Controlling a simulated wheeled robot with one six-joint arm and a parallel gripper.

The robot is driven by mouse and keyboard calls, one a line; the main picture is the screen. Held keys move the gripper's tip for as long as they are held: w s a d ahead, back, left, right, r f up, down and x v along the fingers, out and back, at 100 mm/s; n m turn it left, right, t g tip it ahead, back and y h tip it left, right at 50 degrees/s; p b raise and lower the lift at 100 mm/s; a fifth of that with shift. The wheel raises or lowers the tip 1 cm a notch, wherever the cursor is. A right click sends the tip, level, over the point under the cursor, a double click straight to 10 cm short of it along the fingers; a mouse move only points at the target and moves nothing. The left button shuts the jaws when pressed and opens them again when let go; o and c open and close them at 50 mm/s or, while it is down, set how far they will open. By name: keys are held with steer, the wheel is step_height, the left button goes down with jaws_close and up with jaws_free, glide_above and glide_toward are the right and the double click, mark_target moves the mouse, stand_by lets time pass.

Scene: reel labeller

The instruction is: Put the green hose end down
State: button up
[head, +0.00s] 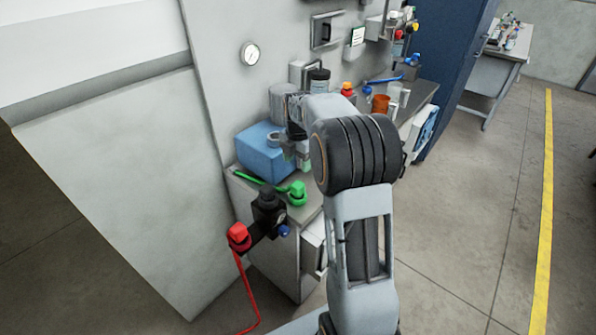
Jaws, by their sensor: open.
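The green hose end (297,193) rests on the near part of the grey bench top, with its short green hose (249,177) running left along the bench edge. My gripper (291,158) is open, just above and behind the green hose end in the picture, in front of the blue box. My arm comes in from the lower right and hides part of the bench and of the gripper. A gap shows between gripper and hose end, though the exact distance is hard to tell.
A black fitting with a red hose end (238,236) sticks out at the bench's front. A blue box (258,150) stands on the bench at left. Several bottles and cups, including an orange cup (380,104), stand farther back. The floor at right is clear.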

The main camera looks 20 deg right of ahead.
steer(key=s+a+r+m+t, duration=0.2)
steer(key=s+a+r+m, duration=0.45)
steer(key=s+m, duration=0.45)
steer(key=s+a+f+m+t, duration=0.1)
steer(key=s+a+m, duration=0.1)
steer(key=s+m, duration=0.3)
steer(key=s+a+f+m+t, duration=0.1)
steer(key=s+a+m, duration=0.1)
steer(key=s+m, duration=0.4)
steer(key=shift+f+m, duration=0.35)
steer(key=shift+m, duration=0.15)
steer(key=shift+a, duration=0.1)
